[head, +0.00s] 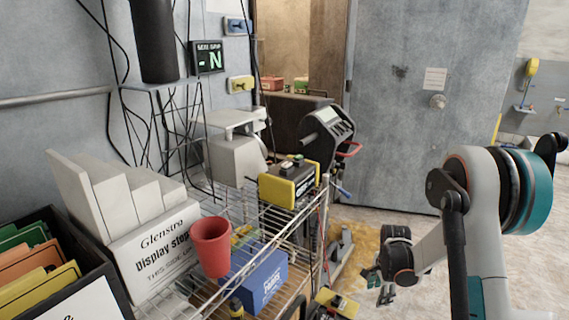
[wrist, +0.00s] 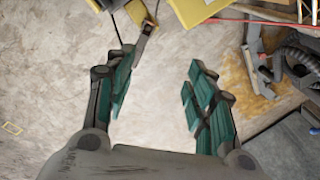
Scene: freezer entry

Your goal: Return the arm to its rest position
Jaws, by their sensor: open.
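My gripper (head: 384,289) hangs at the end of my bent arm, in the lower right of the head view, to the right of the wire rack. In the wrist view my gripper (wrist: 160,95) shows its two teal-padded fingers wide apart. Nothing is between them but the floor seen beyond. My arm's upper link and teal joint stand at the right of the head view, clear of the objects there.
A wire rack (head: 270,225) on the left holds a red cup (head: 210,246), a blue box (head: 258,280) and a yellow-black device (head: 290,182). A grey door (head: 432,100) stands behind. The floor (head: 372,215) right of the rack has free room.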

